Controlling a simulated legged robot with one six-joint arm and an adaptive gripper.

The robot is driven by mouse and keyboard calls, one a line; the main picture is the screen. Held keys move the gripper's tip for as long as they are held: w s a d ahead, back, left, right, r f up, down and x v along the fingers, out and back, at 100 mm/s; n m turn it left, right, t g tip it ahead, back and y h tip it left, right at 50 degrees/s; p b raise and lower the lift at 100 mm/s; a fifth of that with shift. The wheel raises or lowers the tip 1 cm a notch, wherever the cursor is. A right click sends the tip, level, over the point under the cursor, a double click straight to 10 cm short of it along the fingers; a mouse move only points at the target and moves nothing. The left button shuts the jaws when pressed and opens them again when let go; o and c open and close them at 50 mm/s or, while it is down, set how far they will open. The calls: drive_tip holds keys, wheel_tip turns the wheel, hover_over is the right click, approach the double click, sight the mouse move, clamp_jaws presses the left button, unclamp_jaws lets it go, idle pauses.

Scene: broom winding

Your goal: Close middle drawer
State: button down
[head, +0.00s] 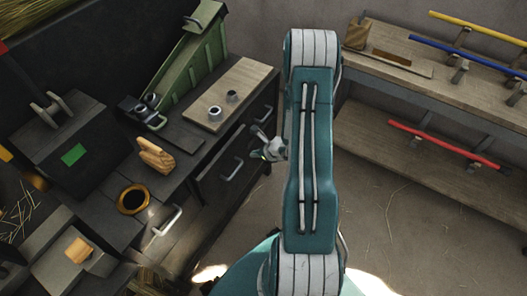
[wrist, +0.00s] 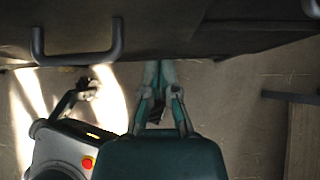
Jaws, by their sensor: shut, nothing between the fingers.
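My gripper (head: 270,150) is just right of this front, partly hidden by my teal arm. In the wrist view, my gripper (wrist: 161,84) is shut and empty, its fingers pointing up the picture at the lower edge of a dark front. A dark handle (wrist: 76,56) is left of the fingers and apart from them. Whether the fingertips touch the front is unclear.
Another drawer handle (head: 168,221) is lower left, and a further one (head: 265,115) is at the right end of the bench. A wooden board (head: 238,88) and a green machine (head: 195,60) are on top. Shelves (head: 420,160) stand right; the floor (head: 390,225) between is clear.

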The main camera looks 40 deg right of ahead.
sight(241, 150)
drive_tip(key=shift+w+a+r, duration=0.1)
drive_tip(key=shift+w+a, duration=0.1)
drive_tip(key=shift+w, duration=0.4)
drive_tip(key=shift+w+a+f, duration=0.1)
drive_tip(key=shift+w+a, duration=0.15)
drive_tip(key=shift+w, duration=0.4)
drive_tip(key=shift+w+a+r, duration=0.1)
drive_tip(key=shift+w+a, duration=0.1)
drive_tip(key=shift+w, duration=0.4)
drive_tip(key=w, duration=0.1)
drive_tip(key=w+a, duration=0.1)
drive_tip(key=w, duration=0.2)
drive_tip(key=shift+w+a, duration=0.2)
drive_tip(key=shift+a, duration=0.1)
